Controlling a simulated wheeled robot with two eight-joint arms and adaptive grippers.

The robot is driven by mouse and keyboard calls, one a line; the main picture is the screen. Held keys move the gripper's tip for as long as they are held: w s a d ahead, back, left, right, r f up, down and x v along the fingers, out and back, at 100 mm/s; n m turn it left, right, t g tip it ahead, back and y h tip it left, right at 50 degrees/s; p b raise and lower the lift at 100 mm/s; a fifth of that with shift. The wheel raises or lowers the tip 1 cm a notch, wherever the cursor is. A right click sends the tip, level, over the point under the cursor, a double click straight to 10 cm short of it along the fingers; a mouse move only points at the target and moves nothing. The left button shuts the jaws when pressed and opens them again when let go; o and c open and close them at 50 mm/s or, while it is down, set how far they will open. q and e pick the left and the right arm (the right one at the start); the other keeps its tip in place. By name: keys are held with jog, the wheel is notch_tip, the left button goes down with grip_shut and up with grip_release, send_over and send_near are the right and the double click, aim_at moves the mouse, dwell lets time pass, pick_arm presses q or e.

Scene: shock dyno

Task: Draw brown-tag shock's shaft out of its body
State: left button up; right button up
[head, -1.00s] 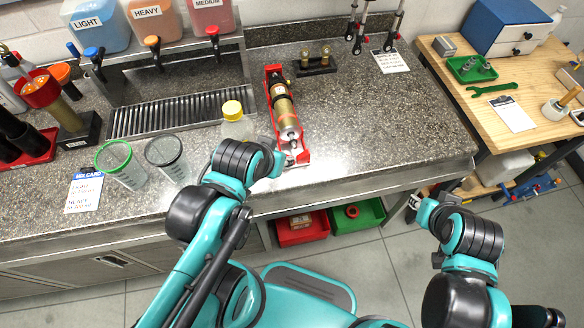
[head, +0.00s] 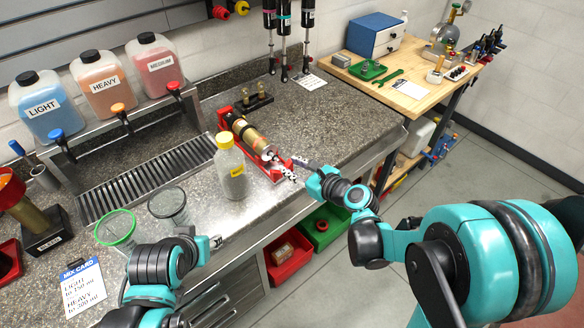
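A brass-coloured shock (head: 251,137) lies in a red cradle (head: 277,172) on the granite counter, its silver end toward me. No brown tag can be made out on it, and how far its shaft is out cannot be told. My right gripper (head: 290,167) is just off the near, silver end of the shock. Its fingers look parted, with nothing seen between them; contact with the shaft is not clear. My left gripper (head: 214,242) is low over the counter's front edge, away from the shock; its fingers are small and partly hidden.
A yellow-capped bottle (head: 231,170) stands close left of the cradle. A green-rimmed cup (head: 117,231) and a dark-rimmed cup (head: 168,205) stand near my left arm. Several shocks hang at the back (head: 285,25). The counter right of the cradle is clear.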

aim_at(279, 160)
jog(key=shift+w+a+f+m, duration=0.3)
jog(key=shift+a+m, duration=0.05)
jog(key=shift+m, duration=0.45)
jog(key=shift+b+x, duration=0.6)
jog(key=shift+x, duration=3.1)
jog(key=shift+r, duration=0.1)
grip_shut()
